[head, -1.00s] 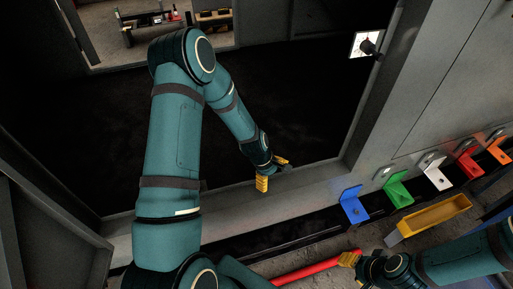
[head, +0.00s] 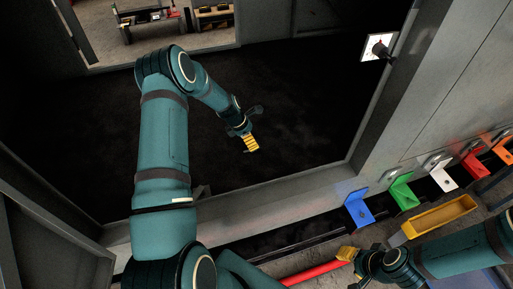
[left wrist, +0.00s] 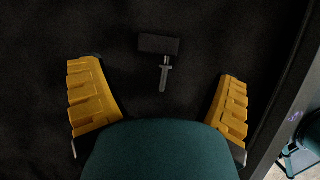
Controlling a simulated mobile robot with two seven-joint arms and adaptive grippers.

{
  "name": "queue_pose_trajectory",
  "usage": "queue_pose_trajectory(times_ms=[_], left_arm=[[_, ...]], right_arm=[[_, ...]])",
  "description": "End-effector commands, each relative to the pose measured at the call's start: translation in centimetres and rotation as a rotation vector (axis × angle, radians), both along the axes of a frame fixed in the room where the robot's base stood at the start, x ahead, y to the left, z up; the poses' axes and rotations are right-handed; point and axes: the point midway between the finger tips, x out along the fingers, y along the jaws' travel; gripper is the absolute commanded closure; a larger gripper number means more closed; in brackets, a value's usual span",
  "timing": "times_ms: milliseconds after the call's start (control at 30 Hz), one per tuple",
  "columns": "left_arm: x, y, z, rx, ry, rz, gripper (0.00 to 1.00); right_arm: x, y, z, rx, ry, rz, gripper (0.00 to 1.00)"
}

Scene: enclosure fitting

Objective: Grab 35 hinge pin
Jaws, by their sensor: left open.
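A small dark block (left wrist: 158,44) with a grey rod (left wrist: 164,75) extending from it, apparently the hinge pin, shows in the left wrist view against a black surface. It lies ahead of and between my left gripper's fingers and is not touched. I cannot make it out in the head view. My left gripper (head: 250,143) is over the dark opening in the head view; in the left wrist view its yellow fingers (left wrist: 160,105) are spread wide and empty. My right gripper (head: 347,254) is at the lower right, beside a red bar; its finger gap is not clear.
Blue (head: 359,208), green (head: 403,192), white (head: 443,174) and red (head: 474,162) brackets line the right ledge, with an orange one beyond. A yellow tray (head: 438,217) lies below them. A white plate with a black knob (head: 379,48) is on the right frame. The red bar (head: 318,273) lies in front.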

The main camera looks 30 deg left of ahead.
Motion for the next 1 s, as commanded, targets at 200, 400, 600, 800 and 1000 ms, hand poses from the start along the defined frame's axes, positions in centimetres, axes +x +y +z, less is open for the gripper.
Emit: queue_pose_trajectory(times_ms=[200,400,600,800,1000], left_arm=[[0.5,-0.4,-1.4,0.001,0.000,-0.002,0.11],[1.6,-1.1,-4.0,0.000,0.000,-0.001,0.11],[2.1,-1.5,-5.4,0.000,0.000,-0.001,0.11],[2.2,-1.5,-5.4,0.001,-0.001,-0.001,0.11],[2.1,-1.5,-5.4,0.000,0.000,-0.001,0.68]], right_arm=[[0.1,0.0,-0.4,0.000,-0.002,0.000,0.53],[0.3,0.0,-1.4,-0.001,-0.007,-0.002,0.53],[0.4,0.0,-1.7,-0.001,-0.009,-0.001,0.53],[0.4,0.0,-1.6,-0.001,-0.009,-0.001,0.53],[0.4,0.0,-1.6,-0.001,-0.009,-0.001,0.53]])
